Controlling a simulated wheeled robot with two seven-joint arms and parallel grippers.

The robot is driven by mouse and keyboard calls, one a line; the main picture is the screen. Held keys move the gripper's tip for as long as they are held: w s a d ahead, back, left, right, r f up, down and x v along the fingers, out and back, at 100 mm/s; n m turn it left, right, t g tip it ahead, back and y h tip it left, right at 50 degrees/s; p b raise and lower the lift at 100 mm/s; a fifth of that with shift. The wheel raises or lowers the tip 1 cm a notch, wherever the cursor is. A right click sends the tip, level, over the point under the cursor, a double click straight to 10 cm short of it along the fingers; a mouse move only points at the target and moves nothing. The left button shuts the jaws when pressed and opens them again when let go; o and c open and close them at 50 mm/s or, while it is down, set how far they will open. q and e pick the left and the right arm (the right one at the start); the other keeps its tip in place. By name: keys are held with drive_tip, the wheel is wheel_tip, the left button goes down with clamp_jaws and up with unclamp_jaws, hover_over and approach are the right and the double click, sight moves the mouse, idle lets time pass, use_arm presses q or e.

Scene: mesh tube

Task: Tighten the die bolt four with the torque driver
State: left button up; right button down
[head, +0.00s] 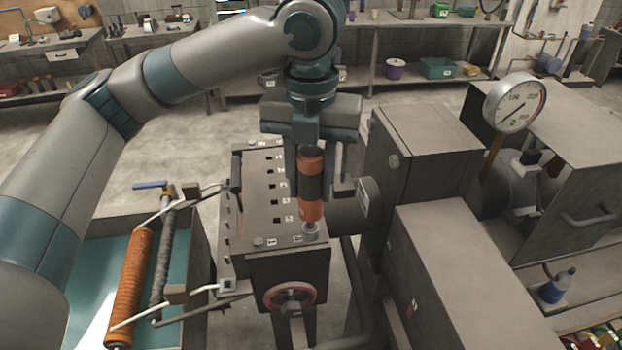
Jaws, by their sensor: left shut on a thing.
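My left gripper (311,160) is shut on the torque driver (310,203), which has an orange body with a dark band. The driver hangs nearly upright, its tip down. The tip is at a round bolt head (310,230) at the near right corner of the grey die block's top (257,215). I cannot tell whether tip and bolt touch. Another bolt (258,241) shows at the near left corner. Small number labels lie by the bolts, too small to read surely. The gripper and driver hide part of the block's right edge. My right gripper is out of view.
A red handwheel (290,297) is on the block's front. A large grey housing (420,165) and a dial gauge (514,102) stand to the right. A teal-lined tray (185,300) with an orange roll (130,285) is at left. Workbenches line the back.

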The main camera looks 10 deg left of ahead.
use_arm(q)
drive_tip(key=p, duration=0.2)
drive_tip(key=shift+s+f+p, duration=0.1)
drive_tip(key=shift+f+p, duration=0.15)
drive_tip(key=shift+p, duration=0.1)
idle(3.7)
drive_tip(key=shift+r, duration=0.1)
idle(0.3)
